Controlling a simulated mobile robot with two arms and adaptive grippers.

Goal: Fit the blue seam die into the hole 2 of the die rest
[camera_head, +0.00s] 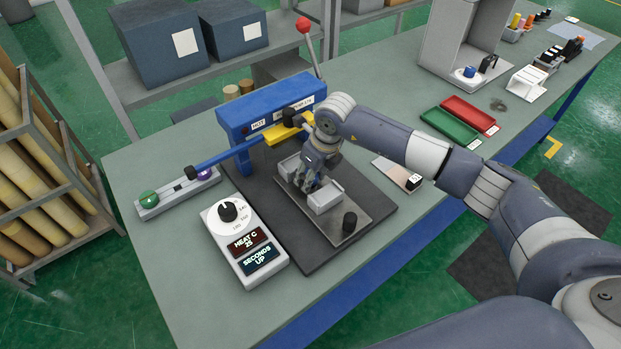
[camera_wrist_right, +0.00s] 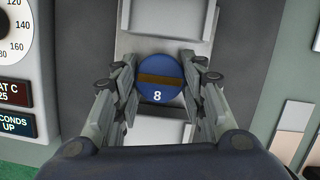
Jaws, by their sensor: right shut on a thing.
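The blue seam die (camera_wrist_right: 157,68) is a round blue disc with a brown bar across it and a white 8. My right gripper (camera_wrist_right: 158,82) is shut on it, one finger at each side. In the head view my right gripper (camera_head: 314,187) points down between the light grey blocks of the press plate, and hides the die. I cannot tell whether the die touches the plate. My left gripper is not in view.
A dial box (camera_head: 243,240) stands in front. A black knob (camera_head: 350,222) rises from the plate's near end. Red and green trays (camera_head: 450,131) lie right.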

